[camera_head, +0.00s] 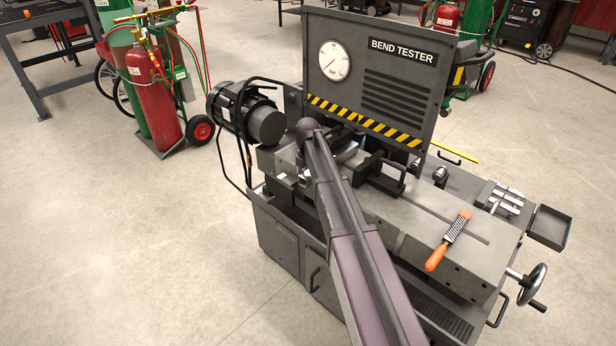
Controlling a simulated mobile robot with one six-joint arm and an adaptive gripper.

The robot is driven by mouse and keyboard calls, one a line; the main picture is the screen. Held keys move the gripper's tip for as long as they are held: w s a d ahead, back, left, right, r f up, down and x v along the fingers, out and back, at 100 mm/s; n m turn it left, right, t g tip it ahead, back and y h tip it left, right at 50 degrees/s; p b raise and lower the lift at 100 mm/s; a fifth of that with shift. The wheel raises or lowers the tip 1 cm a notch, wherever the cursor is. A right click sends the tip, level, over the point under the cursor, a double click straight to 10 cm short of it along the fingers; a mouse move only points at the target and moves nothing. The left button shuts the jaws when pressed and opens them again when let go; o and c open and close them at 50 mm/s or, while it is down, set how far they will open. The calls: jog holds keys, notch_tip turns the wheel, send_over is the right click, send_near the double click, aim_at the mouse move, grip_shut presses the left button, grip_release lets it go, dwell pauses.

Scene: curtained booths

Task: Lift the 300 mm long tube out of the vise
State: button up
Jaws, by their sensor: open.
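My arm (345,230) reaches from the bottom edge over the left part of the bend tester, its dark rounded far end (307,128) in front of the panel's lower left corner.
The bend tester panel (376,77) rises behind the bed. A motor (246,112) sticks out at left, a handwheel (527,287) at right. A gas bottle cart (155,95) stands back left. Floor at left is clear.

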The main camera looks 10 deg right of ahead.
grip_shut()
jog(key=shift+s+d, duration=0.15)
jog(key=shift+s, duration=0.05)
jog(key=shift+s+d, duration=0.75)
jog(key=shift+s, duration=0.3)
grip_release()
dwell(0.4)
